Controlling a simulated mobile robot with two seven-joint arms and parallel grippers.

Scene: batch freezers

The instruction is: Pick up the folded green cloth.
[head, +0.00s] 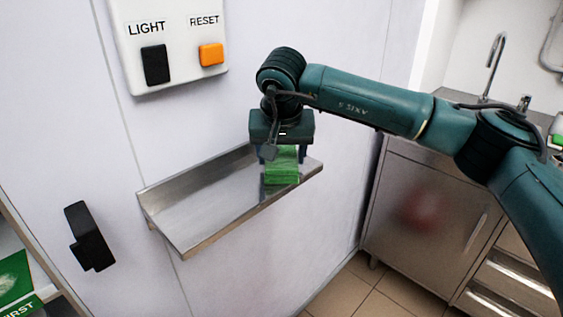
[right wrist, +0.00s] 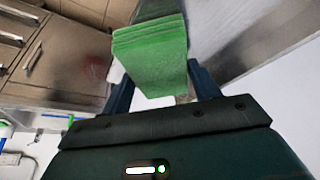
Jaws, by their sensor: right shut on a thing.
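The folded green cloth (head: 282,166) is at the right end of a metal wall shelf (head: 196,207) in the head view. My right gripper (head: 282,156) comes down over it from above and is shut on it. In the right wrist view the cloth (right wrist: 150,58) shows as a stack of folded layers between the two dark fingers of the gripper (right wrist: 160,90). The cloth appears at or just above the shelf surface; I cannot tell whether it touches. My left gripper is not in view.
The shelf is otherwise bare and has a raised rim. A switch panel (head: 172,41) with black and orange switches is on the wall above. A black handle (head: 90,237) is at lower left. A steel cabinet (head: 420,207) with a tap (head: 494,66) stands at right.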

